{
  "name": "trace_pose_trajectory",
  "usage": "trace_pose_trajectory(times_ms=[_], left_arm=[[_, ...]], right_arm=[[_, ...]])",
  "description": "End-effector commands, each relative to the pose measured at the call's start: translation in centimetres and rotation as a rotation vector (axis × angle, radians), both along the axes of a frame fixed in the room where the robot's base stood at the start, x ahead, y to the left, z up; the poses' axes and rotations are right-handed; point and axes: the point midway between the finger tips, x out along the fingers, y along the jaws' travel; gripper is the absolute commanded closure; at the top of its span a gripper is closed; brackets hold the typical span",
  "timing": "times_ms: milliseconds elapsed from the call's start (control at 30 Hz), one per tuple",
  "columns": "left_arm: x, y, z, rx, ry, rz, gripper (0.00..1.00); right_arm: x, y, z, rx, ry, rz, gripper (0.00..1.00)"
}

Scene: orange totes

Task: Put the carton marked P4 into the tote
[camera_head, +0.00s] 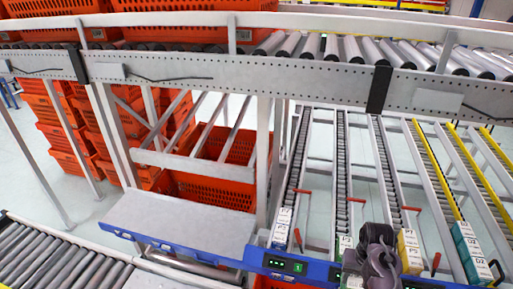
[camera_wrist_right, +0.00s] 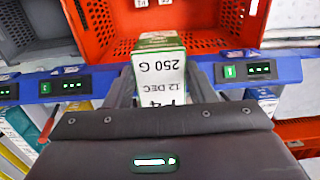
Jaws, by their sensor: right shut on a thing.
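The carton marked P4 (camera_wrist_right: 158,72), white with a green edge and printed "12 DEC" and "250 G", is between the two fingers of my right gripper (camera_wrist_right: 160,92) in the right wrist view. The gripper is shut on it. An orange tote (camera_wrist_right: 98,30) lies just beyond the carton in that view; the carton overlaps its near edge in the picture. In the head view my right gripper (camera_head: 378,258) is at the bottom, in front of the blue rail, and largely hides what it holds. Only a sliver of orange tote (camera_head: 266,283) shows below the rail. My left gripper is out of view.
A blue rail (camera_head: 240,252) with green displays crosses the front of the flow lanes. Cartons marked P7 (camera_head: 410,250) and D2 (camera_head: 470,250) stand at lane ends, with red levers nearby. A grey tote (camera_wrist_right: 35,45) stands left of the orange one. A roller conveyor (camera_head: 60,255) lies left.

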Motion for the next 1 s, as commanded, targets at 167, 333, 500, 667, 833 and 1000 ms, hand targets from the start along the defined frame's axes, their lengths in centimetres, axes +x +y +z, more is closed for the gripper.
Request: trace_pose_trajectory(times_ms=[167, 333, 500, 667, 833, 1000], left_arm=[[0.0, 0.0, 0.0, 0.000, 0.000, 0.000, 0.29], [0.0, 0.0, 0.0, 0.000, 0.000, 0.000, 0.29], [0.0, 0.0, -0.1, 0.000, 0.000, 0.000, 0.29], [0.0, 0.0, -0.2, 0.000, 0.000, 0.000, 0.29], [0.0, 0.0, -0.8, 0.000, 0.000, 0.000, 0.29], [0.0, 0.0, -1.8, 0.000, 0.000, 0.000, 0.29]], right_arm=[[3.4, -0.9, 0.2, 0.002, 0.007, 0.012, 0.80], [6.2, -1.6, 0.2, 0.001, 0.005, 0.011, 0.80], [8.7, -2.3, 0.1, 0.001, 0.004, 0.010, 0.80], [10.9, -2.8, 0.1, 0.002, 0.004, 0.011, 0.80], [13.0, -3.4, -0.1, 0.001, 0.003, 0.011, 0.80], [15.0, -3.9, -0.1, 0.001, 0.002, 0.010, 0.80]])
